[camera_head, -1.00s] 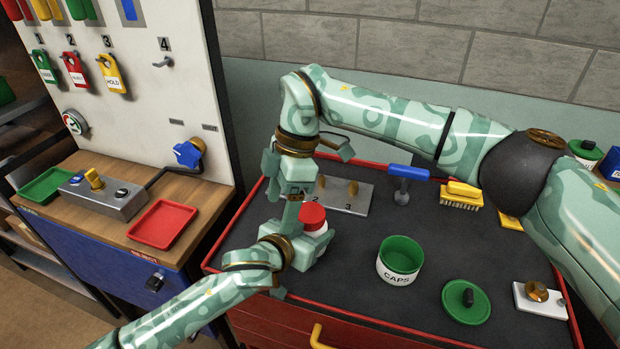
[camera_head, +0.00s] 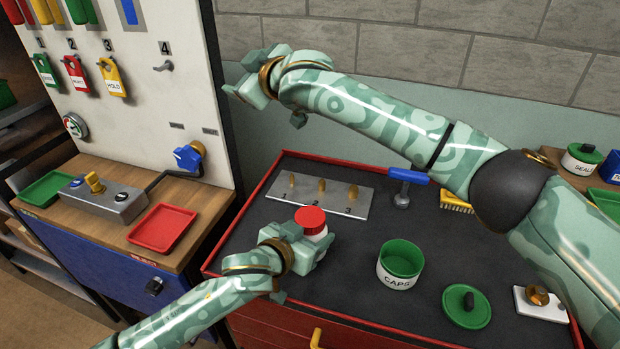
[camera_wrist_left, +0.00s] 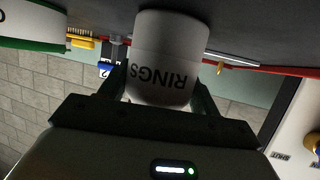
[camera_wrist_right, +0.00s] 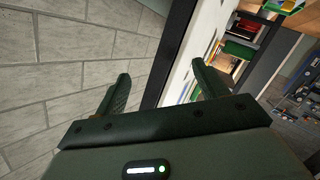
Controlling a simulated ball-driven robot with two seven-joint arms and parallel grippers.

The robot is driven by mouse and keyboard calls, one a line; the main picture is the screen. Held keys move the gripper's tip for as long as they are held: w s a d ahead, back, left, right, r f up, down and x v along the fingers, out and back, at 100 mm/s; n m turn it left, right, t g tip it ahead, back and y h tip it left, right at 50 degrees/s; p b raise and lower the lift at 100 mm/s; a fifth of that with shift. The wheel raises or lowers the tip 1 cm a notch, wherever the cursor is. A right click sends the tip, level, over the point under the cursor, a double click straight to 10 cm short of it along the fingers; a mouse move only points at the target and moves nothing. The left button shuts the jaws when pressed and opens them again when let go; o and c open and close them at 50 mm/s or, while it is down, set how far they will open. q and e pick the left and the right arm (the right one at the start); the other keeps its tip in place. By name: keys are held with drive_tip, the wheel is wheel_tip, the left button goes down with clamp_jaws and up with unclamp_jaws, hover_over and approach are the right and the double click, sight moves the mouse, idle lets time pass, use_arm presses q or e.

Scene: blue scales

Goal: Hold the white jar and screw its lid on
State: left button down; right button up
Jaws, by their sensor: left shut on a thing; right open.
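The white jar (camera_head: 321,238) stands upright on the dark cart top with the red lid (camera_head: 310,220) on its mouth. I cannot tell how tightly the lid sits. In the left wrist view the jar (camera_wrist_left: 165,55) shows the label RINGS between the fingers. My left gripper (camera_head: 300,250) is shut around the jar's body and hides much of it. My right gripper (camera_head: 264,88) is open and empty, raised well above and behind the jar, towards the back left. The right wrist view shows its spread fingers (camera_wrist_right: 160,78) with nothing between them.
A numbered metal plate with brass pegs (camera_head: 321,198) lies behind the jar. A green CAPS tub (camera_head: 399,262), a green lid (camera_head: 467,305) and a brass knob on a white base (camera_head: 540,298) stand to the right. A blue-handled tool (camera_head: 407,176) is at the back.

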wheel_tip(320, 180, down, 7)
drive_tip(key=s+d+n+g+h, duration=0.2)
drive_tip(key=d+g+h, duration=0.1)
drive_tip(key=g+h, duration=0.1)
drive_tip(key=n+g+h, duration=0.6)
drive_tip(key=n+g, duration=0.2)
drive_tip(key=n, duration=0.8)
hover_over(310, 216)
wheel_tip(310, 216, down, 7)
drive_tip(key=shift+f, duration=4.05)
